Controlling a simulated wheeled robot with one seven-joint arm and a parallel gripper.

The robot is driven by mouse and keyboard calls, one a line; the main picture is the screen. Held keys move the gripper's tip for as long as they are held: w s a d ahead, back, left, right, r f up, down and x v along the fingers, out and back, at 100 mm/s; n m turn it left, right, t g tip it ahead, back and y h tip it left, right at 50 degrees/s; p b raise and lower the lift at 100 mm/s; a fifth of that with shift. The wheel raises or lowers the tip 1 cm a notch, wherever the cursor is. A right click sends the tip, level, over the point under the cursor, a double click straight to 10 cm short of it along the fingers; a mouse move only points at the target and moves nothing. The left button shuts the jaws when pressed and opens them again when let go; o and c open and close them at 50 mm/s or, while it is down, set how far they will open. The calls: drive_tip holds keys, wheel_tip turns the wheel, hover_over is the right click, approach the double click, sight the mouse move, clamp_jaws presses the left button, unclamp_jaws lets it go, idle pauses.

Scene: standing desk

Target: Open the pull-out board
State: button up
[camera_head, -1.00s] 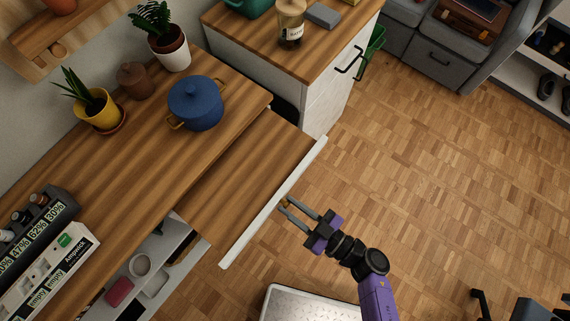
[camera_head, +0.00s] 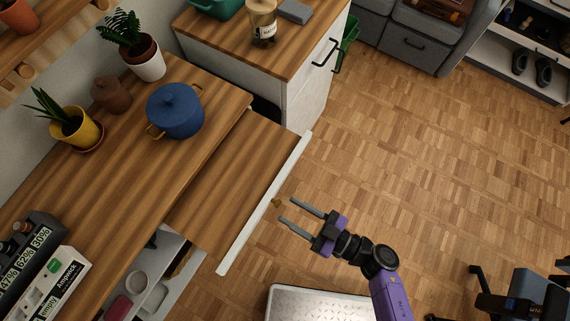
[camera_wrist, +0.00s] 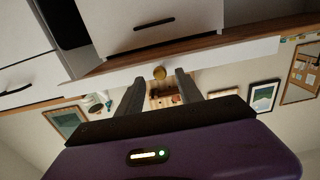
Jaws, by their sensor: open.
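The pull-out board (camera_head: 236,172) is a wooden panel with a white front edge, and it sticks out well from under the desk top (camera_head: 100,190). A small brass knob (camera_head: 277,202) sits on its white front. My gripper (camera_head: 286,211) is open and empty, a little in front of the board's edge, with a gap between its fingertips and the knob. In the wrist view, the knob (camera_wrist: 159,72) shows just beyond and between the open fingers (camera_wrist: 156,88), against the white front strip (camera_wrist: 110,76).
A blue pot (camera_head: 175,112), a yellow planter (camera_head: 76,132) and other pots stand on the desk top. A white cabinet (camera_head: 310,90) stands beyond the board. A metal-topped box (camera_head: 315,303) is on the floor below. Open parquet floor (camera_head: 430,150) lies to the right.

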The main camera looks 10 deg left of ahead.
drive_tip(key=shift+b+v, duration=0.3)
drive_tip(key=shift+v, duration=1.9)
